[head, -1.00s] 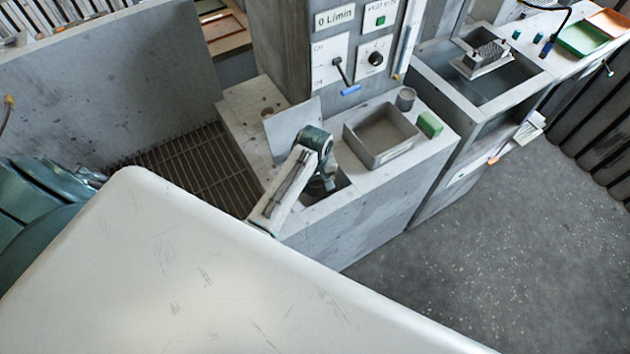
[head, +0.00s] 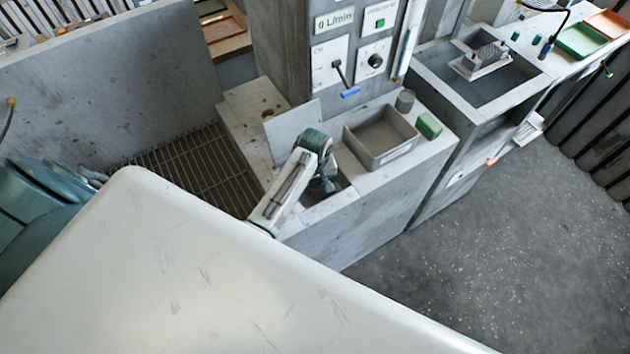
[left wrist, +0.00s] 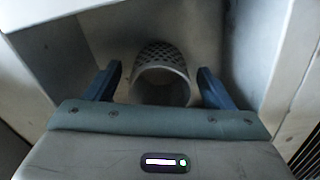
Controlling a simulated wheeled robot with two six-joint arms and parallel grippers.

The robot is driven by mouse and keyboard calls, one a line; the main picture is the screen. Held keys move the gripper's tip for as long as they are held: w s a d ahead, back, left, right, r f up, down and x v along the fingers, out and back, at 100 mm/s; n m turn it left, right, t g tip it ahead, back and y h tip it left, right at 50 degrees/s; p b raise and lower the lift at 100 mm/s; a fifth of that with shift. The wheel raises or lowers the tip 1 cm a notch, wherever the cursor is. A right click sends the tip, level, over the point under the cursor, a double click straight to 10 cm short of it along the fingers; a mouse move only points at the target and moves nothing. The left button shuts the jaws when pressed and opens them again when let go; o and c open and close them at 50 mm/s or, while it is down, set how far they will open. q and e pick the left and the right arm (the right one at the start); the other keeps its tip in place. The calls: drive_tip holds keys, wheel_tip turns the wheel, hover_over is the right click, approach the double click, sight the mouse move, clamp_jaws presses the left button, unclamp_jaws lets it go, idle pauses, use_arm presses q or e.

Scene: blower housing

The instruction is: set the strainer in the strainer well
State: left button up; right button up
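The strainer (left wrist: 161,58) shows in the left wrist view as a grey perforated cylinder with its round open end toward the camera. It is between pale walls, which look like those of the well. I cannot tell whether it is seated. My left gripper (left wrist: 158,84) has its two blue fingers spread on either side of the strainer, with gaps to both. In the head view my left gripper (head: 325,183) points down at the well opening (head: 345,186) in the concrete block, and the strainer is hidden there. My right gripper is not in view.
A flat grey plate (head: 290,131) leans behind the opening. A grey tray (head: 384,157), a green block (head: 429,125) and a grey cup (head: 405,100) stand to its right. A sink (head: 500,85) lies further right. Open floor (head: 490,220) is at the right front.

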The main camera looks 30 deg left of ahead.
use_arm(q)
wheel_tip(320, 180, up, 10)
drive_tip(key=b, duration=0.2)
drive_tip(key=shift+b, duration=0.35)
drive_tip(key=shift+r, duration=0.45)
drive_tip(key=shift+s+f, duration=0.1)
